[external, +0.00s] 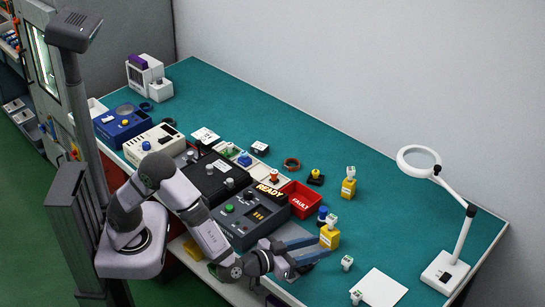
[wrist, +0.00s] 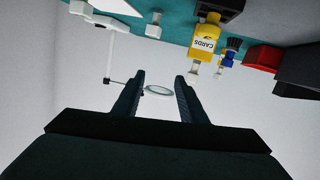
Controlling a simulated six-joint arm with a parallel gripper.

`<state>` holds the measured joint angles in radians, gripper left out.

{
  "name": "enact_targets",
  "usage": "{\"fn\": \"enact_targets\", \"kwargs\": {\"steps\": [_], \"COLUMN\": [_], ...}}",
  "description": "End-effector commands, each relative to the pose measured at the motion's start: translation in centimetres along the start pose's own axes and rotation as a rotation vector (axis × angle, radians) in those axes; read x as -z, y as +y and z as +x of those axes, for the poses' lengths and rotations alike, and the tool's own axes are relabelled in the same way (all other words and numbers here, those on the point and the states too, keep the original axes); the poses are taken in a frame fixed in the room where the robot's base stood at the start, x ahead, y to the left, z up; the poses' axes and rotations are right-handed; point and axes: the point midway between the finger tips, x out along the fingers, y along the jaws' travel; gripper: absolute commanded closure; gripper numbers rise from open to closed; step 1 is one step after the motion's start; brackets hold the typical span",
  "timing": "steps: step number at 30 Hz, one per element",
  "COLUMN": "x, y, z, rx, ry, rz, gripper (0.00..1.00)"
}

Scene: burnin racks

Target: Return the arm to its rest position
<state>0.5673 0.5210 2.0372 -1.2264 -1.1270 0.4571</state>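My arm reaches from its base at the left over the front of the bench. My gripper (external: 322,245) is above the front edge of the green bench top (external: 385,183), with its fingers pointing right. The two dark fingers are apart with nothing between them. In the wrist view my gripper (wrist: 160,77) also shows open and empty; the ring of the magnifier lamp (wrist: 158,90) appears beyond the fingers. The wrist view looks upside down, with the bench along its top.
A yellow CARDS box (external: 329,238) shows close by the fingertips; the gap is unclear. A blue-topped item (external: 322,214), red FAULT bin (external: 301,200) and READY tester (external: 248,217) are nearby. A white pad (external: 380,289) lies right.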

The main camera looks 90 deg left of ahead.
Motion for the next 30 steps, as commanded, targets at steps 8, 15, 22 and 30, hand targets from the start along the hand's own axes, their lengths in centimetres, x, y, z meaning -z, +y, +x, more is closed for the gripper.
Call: {"fn": "enact_targets", "kwargs": {"steps": [8, 15, 22, 30], "x": [-1.0, -4.4, -7.0, -7.4], "y": [1.0, -3.7, -13.1, -21.5], "z": [-1.4, -7.5, -15.3, -21.3], "rx": [-0.317, -0.449, -0.409, -0.291], "ry": [-0.353, -0.725, -1.082, -1.325], "rz": [0.022, 0.153, 0.322, 0.453], "gripper": [0.62, 0.62, 0.62, 0.62]}}
